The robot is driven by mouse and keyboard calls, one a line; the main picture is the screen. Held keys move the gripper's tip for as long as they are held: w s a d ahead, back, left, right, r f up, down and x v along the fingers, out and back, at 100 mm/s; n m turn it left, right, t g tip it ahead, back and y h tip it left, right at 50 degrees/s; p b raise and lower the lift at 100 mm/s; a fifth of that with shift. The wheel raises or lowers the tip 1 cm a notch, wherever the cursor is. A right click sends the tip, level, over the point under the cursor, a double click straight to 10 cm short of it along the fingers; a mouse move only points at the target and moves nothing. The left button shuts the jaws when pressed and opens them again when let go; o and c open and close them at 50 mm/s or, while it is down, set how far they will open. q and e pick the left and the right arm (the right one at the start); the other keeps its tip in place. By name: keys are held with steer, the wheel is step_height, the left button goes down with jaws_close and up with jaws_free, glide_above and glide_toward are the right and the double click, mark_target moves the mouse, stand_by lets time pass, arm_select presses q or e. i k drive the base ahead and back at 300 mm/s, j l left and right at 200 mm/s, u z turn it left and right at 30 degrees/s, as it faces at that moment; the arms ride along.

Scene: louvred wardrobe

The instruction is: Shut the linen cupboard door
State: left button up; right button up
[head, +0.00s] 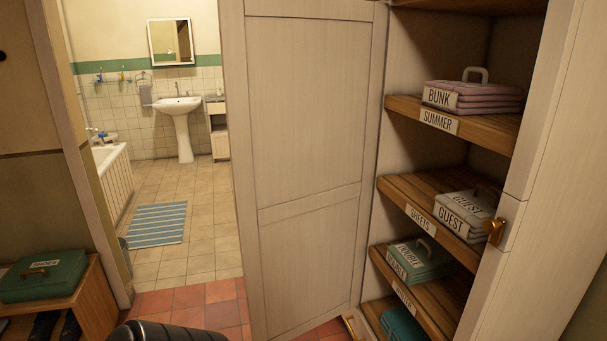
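The linen cupboard door (310,120) is a pale, panelled door in the middle of the head view. It stands wide open, swung out to the left of the cupboard opening. Its right edge is beside the cupboard, and its left edge is out toward the bathroom doorway. The open cupboard has wooden shelves (405,190). Neither of my grippers is in view.
A low wooden shelf unit (92,303) with a green box (43,276) stands at left. A dark ribbed object (165,331), unclear, is at the bottom edge. Tiled floor (205,297) is clear left of the door.

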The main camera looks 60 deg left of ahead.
mark_target(302, 80)
steer(key=k+j, duration=0.1)
steer(key=j, duration=0.3)
steer(key=k+j, duration=0.1)
steer(key=j, duration=0.3)
steer(key=k+j+z, duration=0.1)
steer(key=j, duration=0.3)
steer(key=k+j, duration=0.15)
steer(key=j, duration=0.25)
steer(key=k+j+z, duration=0.1)
steer(key=j, duration=0.25)
steer(key=k+j, duration=0.1)
steer(key=j, duration=0.3)
steer(key=k+j, duration=0.15)
steer(key=j, duration=0.7)
steer(key=k+j+z, duration=0.15)
steer(key=j, duration=0.3)
steer(key=i+j, duration=0.1)
steer(key=j, duration=0.25)
steer(key=i+j, duration=0.1)
steer(key=j, duration=0.25)
steer(key=i+j, duration=0.1)
steer(key=j, duration=0.25)
steer(key=i+j+z, duration=0.1)
steer(key=j, duration=0.25)
